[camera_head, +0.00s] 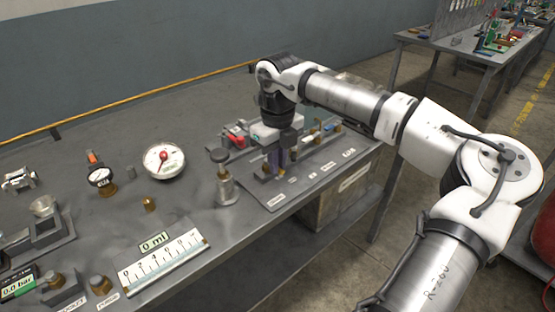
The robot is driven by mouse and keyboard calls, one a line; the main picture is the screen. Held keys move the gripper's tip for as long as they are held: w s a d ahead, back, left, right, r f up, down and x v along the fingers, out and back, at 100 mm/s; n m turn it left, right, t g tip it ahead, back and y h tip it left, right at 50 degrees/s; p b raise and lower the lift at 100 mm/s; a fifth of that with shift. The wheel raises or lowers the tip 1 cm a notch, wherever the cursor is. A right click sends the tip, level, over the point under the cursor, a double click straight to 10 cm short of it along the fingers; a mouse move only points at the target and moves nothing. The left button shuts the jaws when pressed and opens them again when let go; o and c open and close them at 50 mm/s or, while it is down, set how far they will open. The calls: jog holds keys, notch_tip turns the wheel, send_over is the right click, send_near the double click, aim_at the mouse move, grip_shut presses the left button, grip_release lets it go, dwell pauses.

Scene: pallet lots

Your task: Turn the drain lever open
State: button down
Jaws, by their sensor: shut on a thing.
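A grey valve plate (312,178) lies on the bench near its right end, with small labels along its front edge that are too small to read.
A steel post with a dark knob (223,178) stands close left of the plate. A round gauge (164,160), a white scale (163,262) reading 0 ml and brass fittings occupy the bench further left. Another table (470,48) stands at the back right.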

jog(key=c, duration=1.5)
grip_release()
jog(key=shift+o, duration=0.2)
jog(key=shift+r, duration=0.1)
notch_tip(320, 180, up, 14)
jog(key=shift+b, duration=0.45)
jog(key=shift+f, duration=0.25)
